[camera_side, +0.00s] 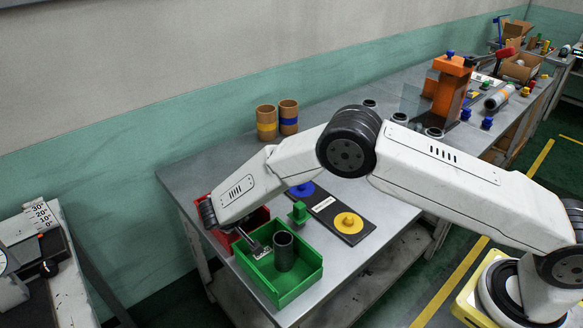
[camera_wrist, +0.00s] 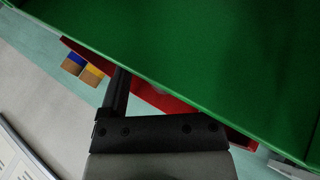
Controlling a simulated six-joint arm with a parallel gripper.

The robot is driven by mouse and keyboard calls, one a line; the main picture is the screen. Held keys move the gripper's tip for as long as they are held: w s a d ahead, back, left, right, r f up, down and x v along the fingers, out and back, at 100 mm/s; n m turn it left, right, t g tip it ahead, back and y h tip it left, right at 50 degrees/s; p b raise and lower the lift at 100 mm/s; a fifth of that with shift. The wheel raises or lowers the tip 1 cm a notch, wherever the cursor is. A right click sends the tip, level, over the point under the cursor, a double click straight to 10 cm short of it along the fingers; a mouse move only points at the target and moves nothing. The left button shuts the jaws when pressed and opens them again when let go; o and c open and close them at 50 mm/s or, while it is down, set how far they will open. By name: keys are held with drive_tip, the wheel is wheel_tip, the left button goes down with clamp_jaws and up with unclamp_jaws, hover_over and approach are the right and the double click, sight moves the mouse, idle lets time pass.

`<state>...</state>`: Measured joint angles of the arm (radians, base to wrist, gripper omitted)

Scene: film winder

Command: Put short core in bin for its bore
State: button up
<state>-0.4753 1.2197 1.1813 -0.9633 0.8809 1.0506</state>
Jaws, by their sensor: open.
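A short dark grey core (camera_side: 283,251) stands upright inside the green bin (camera_side: 313,275) near the table's front left corner. My gripper (camera_side: 257,249) is low over the left part of the green bin, beside the core, open and empty. The gap between the jaws and the core is too small to judge. The red bin (camera_side: 259,219) sits behind the green one, partly hidden by my arm. In the wrist view, the green bin (camera_wrist: 215,50) fills much of the picture and the red bin (camera_wrist: 150,95) shows past its edge. The core does not show there.
A dark board (camera_side: 326,206) carries a yellow disc (camera_side: 348,222) and a blue disc (camera_side: 302,189), with a green knobbed piece (camera_side: 299,213) beside it. An orange machine (camera_side: 451,90) stands further right.

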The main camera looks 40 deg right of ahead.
drive_tip(key=v, duration=0.8)
idle(0.6)
drive_tip(key=s+d+r+g+y, duration=0.2)
drive_tip(key=s+d+r, duration=0.1)
drive_tip(key=s+d, duration=0.25)
drive_tip(key=s+d+r+g+y, duration=0.1)
drive_tip(key=s+d+r+y, duration=0.1)
drive_tip(key=s+d+r, duration=0.35)
drive_tip(key=s+d+y, duration=0.1)
drive_tip(key=s+d, duration=0.3)
drive_tip(key=s, duration=0.3)
drive_tip(key=s+d+r+m+y, duration=0.1)
drive_tip(key=s+d, duration=0.4)
drive_tip(key=s, duration=0.2)
drive_tip(key=shift+s+d+r+t, duration=0.2)
drive_tip(key=shift+d+r+t, duration=0.1)
drive_tip(key=shift+t, duration=0.1)
